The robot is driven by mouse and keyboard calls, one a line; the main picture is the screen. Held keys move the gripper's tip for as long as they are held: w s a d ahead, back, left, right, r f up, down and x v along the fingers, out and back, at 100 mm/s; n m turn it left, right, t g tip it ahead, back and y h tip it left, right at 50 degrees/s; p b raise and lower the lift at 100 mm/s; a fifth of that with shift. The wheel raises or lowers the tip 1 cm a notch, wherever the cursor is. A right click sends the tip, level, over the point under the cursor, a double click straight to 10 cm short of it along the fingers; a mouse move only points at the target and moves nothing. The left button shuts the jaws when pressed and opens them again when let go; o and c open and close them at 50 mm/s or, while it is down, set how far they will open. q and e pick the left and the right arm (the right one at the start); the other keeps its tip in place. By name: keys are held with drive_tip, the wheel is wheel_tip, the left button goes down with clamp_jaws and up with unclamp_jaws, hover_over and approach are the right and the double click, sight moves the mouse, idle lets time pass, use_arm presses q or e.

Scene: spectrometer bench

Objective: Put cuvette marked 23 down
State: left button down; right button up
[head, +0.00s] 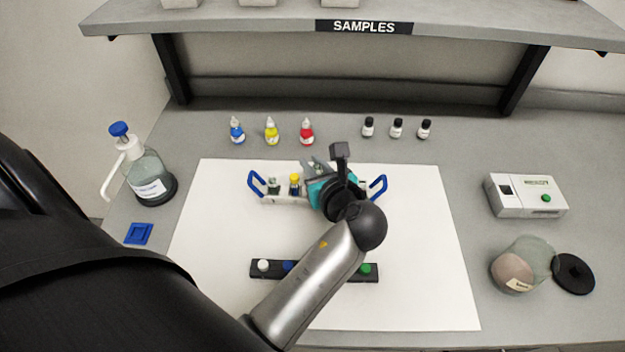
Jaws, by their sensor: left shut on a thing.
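A light rack with blue handles (257,184) stands on the white mat (420,290). A dark-green-and-clear cuvette (275,186) and a yellow-capped cuvette (295,184) stand in its left part. My left gripper (314,168) is over the middle of the rack, to the right of the yellow cap. It is shut on a small cuvette, mostly hidden by the gripper. I cannot read a number on it, nor tell whether it touches the rack. My right gripper is not in view.
A black strip (271,274) with white, blue and green caps lies in front, partly behind my arm. Blue, yellow and red dropper bottles (271,132) and dark-capped vials (396,130) stand behind. A spectrometer box (525,196) and glass jar (513,272) stand right; a pump bottle (148,175) left.

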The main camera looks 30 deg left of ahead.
use_arm(q)
wheel_tip(320, 180, down, 4)
drive_tip(key=shift+f+b, duration=0.2)
drive_tip(key=shift+b, duration=0.6)
drive_tip(key=c, duration=1.1)
unclamp_jaws()
drive_tip(key=shift+f, duration=0.15)
